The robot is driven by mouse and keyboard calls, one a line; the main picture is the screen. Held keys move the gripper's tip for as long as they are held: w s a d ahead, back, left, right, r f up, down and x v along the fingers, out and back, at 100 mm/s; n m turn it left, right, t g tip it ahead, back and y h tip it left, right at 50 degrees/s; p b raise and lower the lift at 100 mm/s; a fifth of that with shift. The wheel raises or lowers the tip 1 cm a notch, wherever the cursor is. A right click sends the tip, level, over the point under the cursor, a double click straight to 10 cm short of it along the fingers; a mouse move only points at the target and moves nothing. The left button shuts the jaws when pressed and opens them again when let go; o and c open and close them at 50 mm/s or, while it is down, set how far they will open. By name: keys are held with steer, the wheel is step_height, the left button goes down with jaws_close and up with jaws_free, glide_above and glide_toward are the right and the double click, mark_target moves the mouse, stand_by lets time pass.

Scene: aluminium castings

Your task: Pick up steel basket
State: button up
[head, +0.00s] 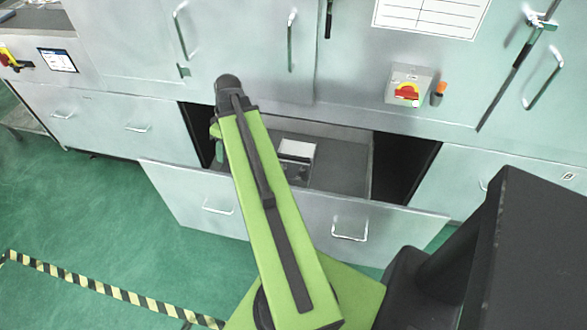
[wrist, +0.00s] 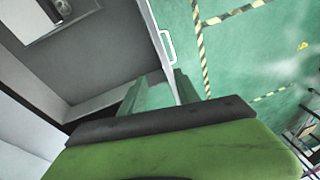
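A small box-like thing, pale at the back and darker at the front (head: 296,152), lies in the open drawer in the head view; it may be the steel basket, but my arm hides part of it. In the wrist view, a pale-edged container (wrist: 38,24) with a small metal part inside shows at the top left corner, cut off by the frame. My gripper (wrist: 158,86) has its two fingers apart with nothing between them. It is over the drawer's edge, away from the container. In the head view my gripper is mostly hidden behind my arm.
The drawer (head: 343,175) is pulled out from a grey machine, with its front panel (head: 290,222) nearest me. A switch box (head: 408,85) with a red knob sits on the machine above. Green floor with striped tape (head: 110,290) is clear at the left.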

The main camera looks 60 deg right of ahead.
steer(key=s+d+t+b, duration=0.1)
steer(key=s+d, duration=0.8)
steer(key=d, duration=0.3)
steer(key=n+t, duration=0.2)
glide_toward(292, 160)
steer(key=b+x, duration=0.2)
steer(key=b, duration=0.2)
steer(key=b+x, duration=0.2)
steer(key=b, duration=0.1)
steer(key=b+x, duration=0.2)
steer(key=b, duration=0.2)
steer(key=shift+d+f+b, duration=0.25)
steer(key=shift+d+b, duration=0.05)
steer(key=shift+d, duration=0.05)
steer(key=shift+w+f+b, duration=0.25)
steer(key=shift+f+b, duration=0.05)
steer(key=shift+w+a, duration=0.1)
steer(key=b+x, duration=0.4)
steer(key=x, duration=0.1)
steer(key=shift+f+b, duration=0.15)
steer(key=shift+b, duration=0.25)
steer(key=shift+r, duration=0.2)
steer(key=shift+f, duration=0.25)
